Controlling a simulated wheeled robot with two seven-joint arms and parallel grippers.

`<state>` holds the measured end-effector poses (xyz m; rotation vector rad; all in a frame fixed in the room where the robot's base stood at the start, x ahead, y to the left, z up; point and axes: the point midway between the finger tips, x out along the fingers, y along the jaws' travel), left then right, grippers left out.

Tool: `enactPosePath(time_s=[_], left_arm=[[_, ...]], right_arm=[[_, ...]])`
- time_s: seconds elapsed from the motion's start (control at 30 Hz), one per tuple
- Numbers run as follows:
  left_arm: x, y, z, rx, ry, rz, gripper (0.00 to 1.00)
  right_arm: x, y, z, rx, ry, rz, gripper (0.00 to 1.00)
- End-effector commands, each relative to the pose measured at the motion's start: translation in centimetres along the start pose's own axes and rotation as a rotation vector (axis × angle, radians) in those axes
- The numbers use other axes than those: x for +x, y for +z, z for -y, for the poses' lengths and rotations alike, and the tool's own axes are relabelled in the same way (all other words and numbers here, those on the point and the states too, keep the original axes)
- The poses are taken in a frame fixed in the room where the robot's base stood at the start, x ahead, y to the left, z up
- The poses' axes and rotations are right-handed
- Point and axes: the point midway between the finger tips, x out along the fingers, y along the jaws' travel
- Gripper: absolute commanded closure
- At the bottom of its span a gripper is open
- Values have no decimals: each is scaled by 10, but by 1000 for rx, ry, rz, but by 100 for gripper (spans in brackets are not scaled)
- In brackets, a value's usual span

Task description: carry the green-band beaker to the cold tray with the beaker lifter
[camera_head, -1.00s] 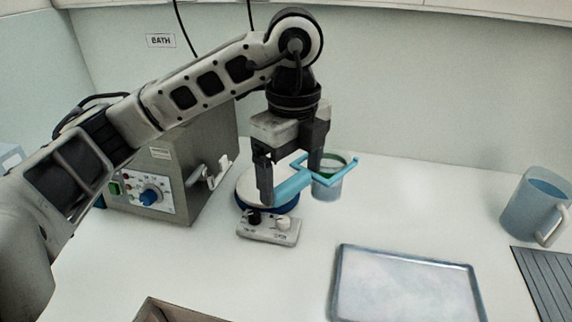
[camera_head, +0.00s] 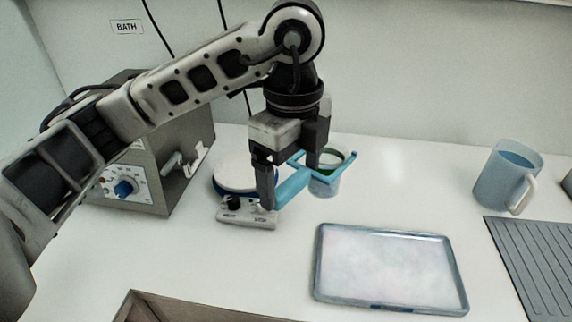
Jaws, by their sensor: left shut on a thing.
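My left gripper (camera_head: 289,178) is shut on the handle of the blue beaker lifter (camera_head: 294,187). The lifter's fork reaches to the right, around the green-band beaker (camera_head: 325,184). The beaker is clear and looks upright, with a green band near its top; one finger hides part of its left side. I cannot tell for sure whether its base is clear of the bench. The cold tray (camera_head: 318,262), a flat metal tray with a frosty surface, lies empty in front and to the right of the beaker. My right gripper is not in view.
A hot plate (camera_head: 236,174) with a white round top stands just left of the lifter. A grey bath unit (camera_head: 172,150) is behind my arm. A blue jug (camera_head: 498,182) and a ribbed grey mat (camera_head: 545,262) are at right. A brown-edged box (camera_head: 160,308) is at the front.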

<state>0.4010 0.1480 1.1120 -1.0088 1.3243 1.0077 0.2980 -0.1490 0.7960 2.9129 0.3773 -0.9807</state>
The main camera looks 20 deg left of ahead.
Motion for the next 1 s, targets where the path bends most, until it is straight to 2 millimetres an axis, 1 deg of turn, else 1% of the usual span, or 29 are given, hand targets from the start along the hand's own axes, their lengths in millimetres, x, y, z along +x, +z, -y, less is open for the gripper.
enactPosePath(time_s=[0.63, 1.0], left_arm=[[5, -39, -2, 2, -2, 0, 38], [7, -50, -2, 1, -3, -1, 38]], right_arm=[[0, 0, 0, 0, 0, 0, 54], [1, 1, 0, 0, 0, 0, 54]])
